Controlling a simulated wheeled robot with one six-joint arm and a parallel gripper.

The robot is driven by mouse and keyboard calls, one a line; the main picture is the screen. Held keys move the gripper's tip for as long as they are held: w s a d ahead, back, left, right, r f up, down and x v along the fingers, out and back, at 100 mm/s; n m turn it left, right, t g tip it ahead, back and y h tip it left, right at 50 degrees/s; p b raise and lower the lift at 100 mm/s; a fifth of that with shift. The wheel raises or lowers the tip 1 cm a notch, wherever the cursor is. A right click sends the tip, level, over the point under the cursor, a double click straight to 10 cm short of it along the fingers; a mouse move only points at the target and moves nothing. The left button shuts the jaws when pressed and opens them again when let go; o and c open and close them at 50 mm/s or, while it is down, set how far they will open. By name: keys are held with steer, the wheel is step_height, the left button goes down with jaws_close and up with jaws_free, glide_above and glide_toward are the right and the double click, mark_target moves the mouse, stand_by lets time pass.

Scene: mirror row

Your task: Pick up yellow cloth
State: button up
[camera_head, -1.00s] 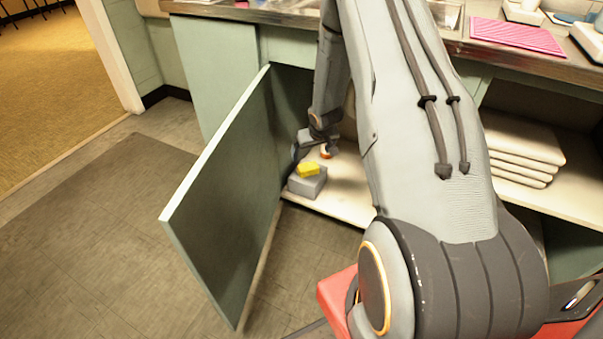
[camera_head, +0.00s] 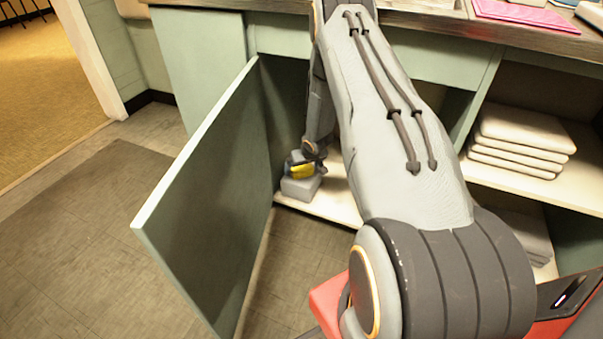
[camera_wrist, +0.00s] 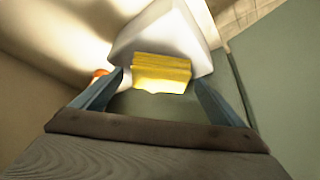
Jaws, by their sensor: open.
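The yellow cloth (camera_head: 301,170) looks like a small folded block on top of a grey box (camera_head: 300,188) at the front of the low cabinet shelf. In the wrist view the cloth (camera_wrist: 162,72) lies between the tips of my gripper (camera_wrist: 160,88), with the pale box (camera_wrist: 165,35) behind it. My gripper (camera_head: 300,160) is open, one finger on each side of the cloth. I cannot tell whether either finger touches it. In the head view the gripper partly covers the cloth.
An open green cabinet door (camera_head: 215,190) stands close left of the gripper. A small orange-red thing (camera_wrist: 100,73) shows beside the left finger. Folded white towels (camera_head: 520,140) lie on the shelf at right. The counter edge (camera_head: 420,18) runs above. Floor (camera_head: 90,250) is clear at left.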

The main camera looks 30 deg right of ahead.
mark_target(303, 169)
steer(key=shift+f, duration=0.1)
steer(key=c, duration=1.2)
step_height(303, 169, up, 10)
steer(key=p, duration=0.3)
steer(key=shift+p, duration=0.35)
steer(key=shift+c, duration=0.2)
